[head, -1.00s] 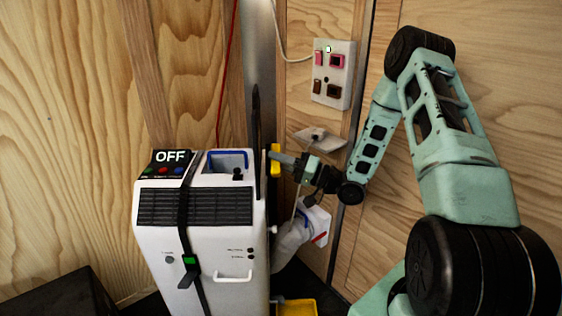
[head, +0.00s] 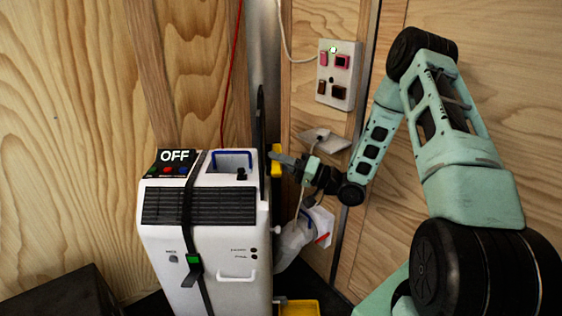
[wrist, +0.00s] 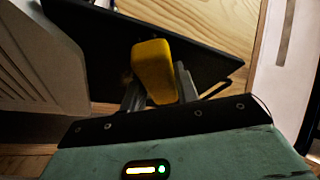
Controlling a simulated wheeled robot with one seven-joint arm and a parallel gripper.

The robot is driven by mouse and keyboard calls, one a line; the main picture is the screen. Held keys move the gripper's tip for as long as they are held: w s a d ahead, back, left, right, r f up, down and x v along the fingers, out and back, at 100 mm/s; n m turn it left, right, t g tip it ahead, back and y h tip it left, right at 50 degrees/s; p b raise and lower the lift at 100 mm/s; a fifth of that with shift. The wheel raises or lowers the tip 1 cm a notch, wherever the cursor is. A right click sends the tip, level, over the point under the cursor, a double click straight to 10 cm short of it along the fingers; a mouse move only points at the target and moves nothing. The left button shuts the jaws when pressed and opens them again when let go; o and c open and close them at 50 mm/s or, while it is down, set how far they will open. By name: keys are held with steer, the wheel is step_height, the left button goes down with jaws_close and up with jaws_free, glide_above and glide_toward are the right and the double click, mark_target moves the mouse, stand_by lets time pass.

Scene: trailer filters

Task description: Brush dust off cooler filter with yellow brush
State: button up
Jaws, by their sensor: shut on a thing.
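The white cooler (head: 215,240) stands upright at the centre left, with a black strap around it and an "OFF" panel on top. The thin dark filter (head: 262,135) stands nearly edge-on at the cooler's right side; in the wrist view it is a tilted black panel (wrist: 105,50). My gripper (head: 286,158) is shut on the yellow brush (head: 277,161), just right of the filter. In the wrist view the brush (wrist: 153,68) sits between my fingers, in front of the panel. The bristles are hidden, so I cannot tell whether they touch the filter. No dust is clearly visible.
A pale hose (head: 292,245) runs behind the cooler's right side. A switch panel (head: 338,75) is on the wooden wall above my gripper. A yellow object (head: 299,308) lies low right of the cooler. A dark box (head: 60,295) sits at the lower left.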

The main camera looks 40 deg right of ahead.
steer(key=shift+w+a, duration=0.25)
steer(key=shift+a, duration=0.1)
steer(key=shift+w, duration=0.1)
